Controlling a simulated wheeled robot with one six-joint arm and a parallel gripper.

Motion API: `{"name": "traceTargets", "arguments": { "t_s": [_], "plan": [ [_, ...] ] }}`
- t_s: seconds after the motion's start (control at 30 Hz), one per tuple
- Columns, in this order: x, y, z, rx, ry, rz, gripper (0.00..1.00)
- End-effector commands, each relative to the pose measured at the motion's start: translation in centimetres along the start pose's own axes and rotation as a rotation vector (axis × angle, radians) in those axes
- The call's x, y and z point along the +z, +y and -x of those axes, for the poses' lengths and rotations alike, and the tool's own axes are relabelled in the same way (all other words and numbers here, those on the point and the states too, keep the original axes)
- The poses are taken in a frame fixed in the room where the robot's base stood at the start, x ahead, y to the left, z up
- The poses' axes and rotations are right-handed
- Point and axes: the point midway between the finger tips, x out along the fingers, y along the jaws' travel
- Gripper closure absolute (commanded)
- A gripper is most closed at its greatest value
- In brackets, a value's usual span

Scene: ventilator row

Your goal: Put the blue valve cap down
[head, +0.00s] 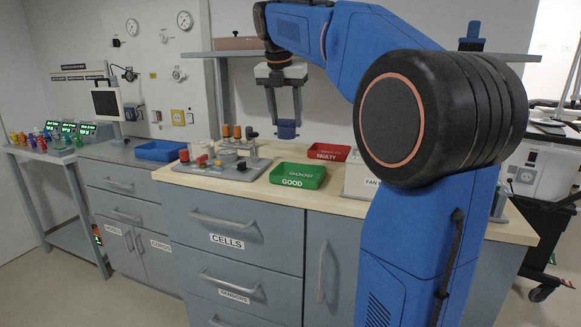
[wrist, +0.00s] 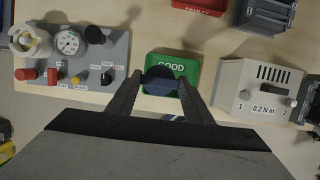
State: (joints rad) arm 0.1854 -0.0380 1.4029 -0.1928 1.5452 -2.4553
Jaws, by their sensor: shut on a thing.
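My gripper (head: 285,122) hangs above the bench and is shut on the blue valve cap (head: 287,130). In the wrist view the cap (wrist: 161,83) sits between the two fingertips and covers part of the green tray. The green tray (wrist: 192,66), marked GOOD, lies below; it also shows in the head view (head: 297,186). The cap is held clear above the bench in the head view. The tray's floor behind the cap is partly hidden.
A red tray (head: 328,152) marked FAULTY stands behind the green tray. A grey test board (wrist: 82,84) with knobs and a gauge is to the left. A white boxed device (wrist: 265,88) is to the right. A blue tray (head: 160,150) lies further left.

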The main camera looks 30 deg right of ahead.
Motion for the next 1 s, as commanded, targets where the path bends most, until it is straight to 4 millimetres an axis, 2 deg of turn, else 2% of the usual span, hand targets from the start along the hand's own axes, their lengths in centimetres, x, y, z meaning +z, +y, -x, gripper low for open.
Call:
{"name": "traceTargets", "arguments": {
  "t_s": [0.3,0.53,0.8,1.0],
  "plan": [
    [-1.4,0.0,-4.5,-0.001,0.001,0.0,0.72],
    [-1.8,0.0,-5.8,-0.001,0.001,0.0,0.72],
    [-2.8,0.0,-8.9,-0.001,0.001,-0.001,0.72],
    [-2.8,0.0,-9.1,0.001,-0.001,-0.001,0.72]
  ]
}}
